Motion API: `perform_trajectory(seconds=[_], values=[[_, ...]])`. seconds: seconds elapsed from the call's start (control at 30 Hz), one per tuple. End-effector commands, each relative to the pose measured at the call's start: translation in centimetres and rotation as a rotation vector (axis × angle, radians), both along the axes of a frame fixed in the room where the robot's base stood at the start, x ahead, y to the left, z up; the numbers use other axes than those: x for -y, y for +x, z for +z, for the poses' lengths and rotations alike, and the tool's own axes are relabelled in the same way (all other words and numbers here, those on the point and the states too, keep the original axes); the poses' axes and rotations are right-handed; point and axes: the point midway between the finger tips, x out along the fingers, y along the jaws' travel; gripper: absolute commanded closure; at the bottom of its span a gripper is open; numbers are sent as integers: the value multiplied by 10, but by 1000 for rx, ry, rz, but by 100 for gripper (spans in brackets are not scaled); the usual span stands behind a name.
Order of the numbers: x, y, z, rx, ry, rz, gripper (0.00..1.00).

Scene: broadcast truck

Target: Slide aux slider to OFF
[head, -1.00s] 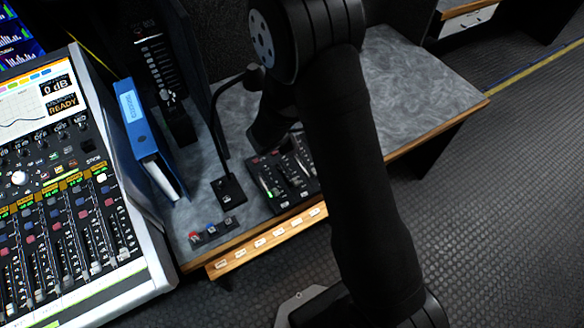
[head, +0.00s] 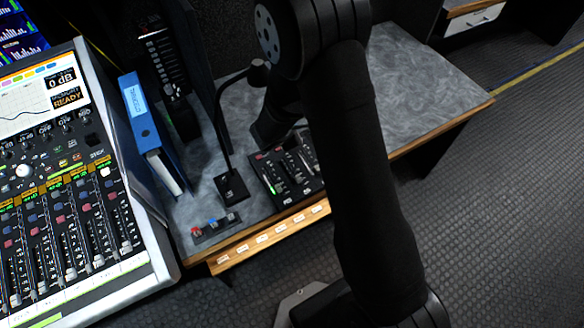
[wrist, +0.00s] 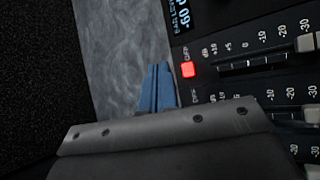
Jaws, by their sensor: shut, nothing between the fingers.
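A small black slider panel (head: 290,168) sits on the grey desk in the head view, partly hidden behind my arm. The wrist view shows part of a dark panel (wrist: 235,75) at the right, with dB scales, slider slots and a lit red button (wrist: 187,69). A light slider knob (wrist: 306,43) shows near the right edge, around the -30 mark. I cannot tell which slider is the aux one. My gripper (wrist: 157,72) has blue fingertips, shut and empty, beside the panel's left edge, over the grey surface. The fingertips are hidden in the head view.
A gooseneck microphone (head: 231,184) and a small button strip (head: 214,227) stand left of the panel. A blue binder (head: 150,130) and a large mixing console (head: 70,220) are further left. The desk (head: 420,85) is clear at the right.

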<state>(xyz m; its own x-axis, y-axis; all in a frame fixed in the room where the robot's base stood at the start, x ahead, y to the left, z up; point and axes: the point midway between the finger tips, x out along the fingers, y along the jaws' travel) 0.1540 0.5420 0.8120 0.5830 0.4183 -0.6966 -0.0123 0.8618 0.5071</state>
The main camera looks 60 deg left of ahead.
Motion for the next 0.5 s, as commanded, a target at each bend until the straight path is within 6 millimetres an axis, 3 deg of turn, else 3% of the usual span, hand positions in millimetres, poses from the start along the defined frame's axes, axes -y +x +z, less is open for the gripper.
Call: perform_trajectory(seconds=[0.03, 0.2, 0.5], values=[[0, 0, 0, 0, 0, 0, 94], [6, 6, 9, -19, 16, -67, 64], [52, 27, 50, -178, 77, -498, 64]])
